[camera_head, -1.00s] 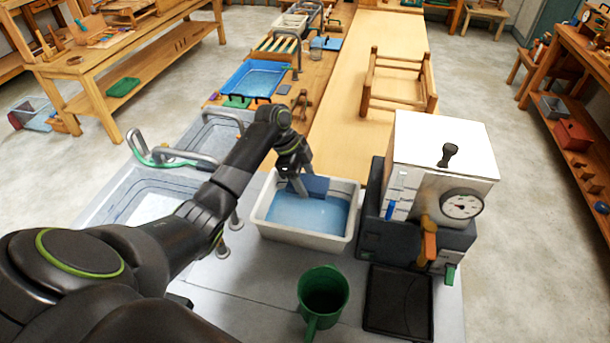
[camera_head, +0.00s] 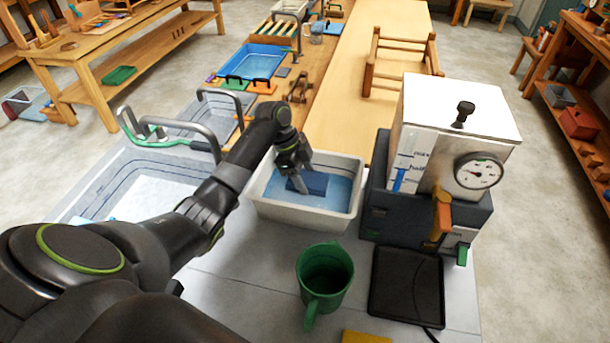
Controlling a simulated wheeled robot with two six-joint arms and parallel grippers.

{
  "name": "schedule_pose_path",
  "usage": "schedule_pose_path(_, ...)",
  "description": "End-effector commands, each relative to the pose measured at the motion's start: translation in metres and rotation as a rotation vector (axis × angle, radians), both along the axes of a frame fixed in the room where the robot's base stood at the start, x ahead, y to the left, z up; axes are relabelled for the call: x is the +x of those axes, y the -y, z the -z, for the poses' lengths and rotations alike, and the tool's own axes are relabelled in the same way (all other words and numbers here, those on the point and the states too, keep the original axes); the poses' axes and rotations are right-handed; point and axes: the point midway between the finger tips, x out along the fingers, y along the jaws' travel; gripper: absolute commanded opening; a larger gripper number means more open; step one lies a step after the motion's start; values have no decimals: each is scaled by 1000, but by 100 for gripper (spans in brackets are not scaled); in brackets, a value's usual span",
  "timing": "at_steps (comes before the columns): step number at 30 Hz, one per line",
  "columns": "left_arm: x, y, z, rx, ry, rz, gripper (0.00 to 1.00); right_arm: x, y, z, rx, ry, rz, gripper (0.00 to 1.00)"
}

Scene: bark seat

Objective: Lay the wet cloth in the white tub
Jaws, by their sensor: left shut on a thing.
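The white tub (camera_head: 304,219) stands on the grey counter, with light blue water (camera_head: 337,197) in it. My left gripper (camera_head: 298,184) reaches down into the tub from the left and is shut on a dark blue cloth (camera_head: 313,183). The cloth is inside the tub's outline, at or close to the water's surface; I cannot tell whether its underside touches the water. The fingers hide part of the cloth. My right gripper is not in view.
A white-topped boiler (camera_head: 462,105) with a dial stands close to the tub's right. A green mug (camera_head: 325,278) and a black tray (camera_head: 406,287) are in front. Metal taps (camera_head: 160,125) and sinks lie left. A yellow item (camera_head: 366,337) shows at the bottom edge.

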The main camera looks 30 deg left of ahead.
Motion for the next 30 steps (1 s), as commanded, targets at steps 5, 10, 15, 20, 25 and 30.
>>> schedule_pose_path(5, 0, 0, 0, 0, 0, 0, 36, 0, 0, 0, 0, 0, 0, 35)
schedule_pose_path(10, 0, 0, 0, 0, 0, 0, 78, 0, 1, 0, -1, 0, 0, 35)
schedule_pose_path(15, 0, 0, 0, 0, 0, 0, 84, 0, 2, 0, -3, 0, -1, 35)
schedule_pose_path(20, 0, -1, -1, 0, 0, 0, 84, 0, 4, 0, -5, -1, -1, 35)
schedule_pose_path(25, 0, -7, -15, 2, 4, 0, 84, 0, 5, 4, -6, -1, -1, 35)
schedule_pose_path(30, -4, -21, -48, 5, 7, 0, 84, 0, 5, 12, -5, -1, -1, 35)
